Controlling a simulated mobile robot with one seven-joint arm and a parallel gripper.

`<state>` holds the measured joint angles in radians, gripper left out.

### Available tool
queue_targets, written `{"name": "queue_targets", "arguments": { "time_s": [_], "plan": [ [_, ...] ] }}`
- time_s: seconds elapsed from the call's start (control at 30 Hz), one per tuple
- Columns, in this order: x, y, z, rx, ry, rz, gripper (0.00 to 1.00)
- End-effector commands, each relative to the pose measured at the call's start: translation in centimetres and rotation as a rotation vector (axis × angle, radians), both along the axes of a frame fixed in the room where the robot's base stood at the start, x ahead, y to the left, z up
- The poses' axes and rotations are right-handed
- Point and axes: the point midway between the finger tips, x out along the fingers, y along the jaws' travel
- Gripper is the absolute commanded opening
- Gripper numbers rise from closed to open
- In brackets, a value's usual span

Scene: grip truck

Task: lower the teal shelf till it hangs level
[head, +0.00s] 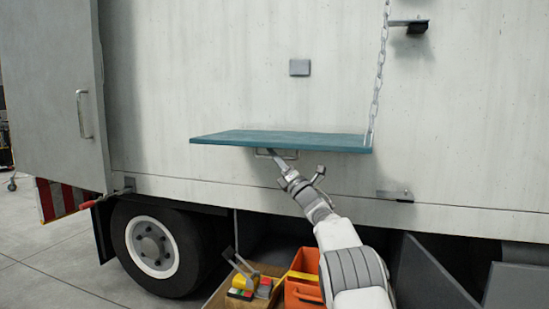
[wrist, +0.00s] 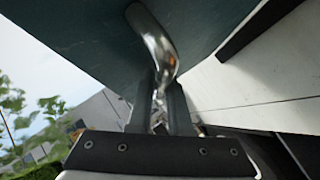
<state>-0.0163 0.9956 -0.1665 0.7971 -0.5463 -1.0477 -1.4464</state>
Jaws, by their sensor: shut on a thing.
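The teal shelf (head: 275,138) juts out from the side of the truck and looks about level in the head view. A chain (head: 379,70) runs down from above to its right end and looks nearly straight. A metal bar handle (head: 262,154) sits under the shelf's front edge. My gripper (head: 281,161) reaches up from below and is shut on this handle. In the wrist view the shelf's underside (wrist: 75,32) fills the top, and the curved handle (wrist: 152,38) runs down between my two fingers (wrist: 160,95). The shelf's hinge side is hidden in the head view.
Below stand a wooden box (head: 216,298) with tools and an orange bin (head: 302,284). A truck wheel (head: 152,247) is at the left. A small bracket (head: 395,195) sticks out of the wall at the right, another (head: 408,23) at the top right.

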Motion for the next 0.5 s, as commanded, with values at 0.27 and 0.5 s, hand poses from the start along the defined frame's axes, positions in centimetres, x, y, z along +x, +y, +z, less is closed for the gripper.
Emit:
{"name": "queue_targets", "arguments": {
  "time_s": [0.27,0.5],
  "plan": [
    [-0.28,0.36,0.56,0.001,-0.012,0.009,0.46],
    [-0.24,0.28,0.53,0.001,-0.010,0.008,0.47]
  ]
}}
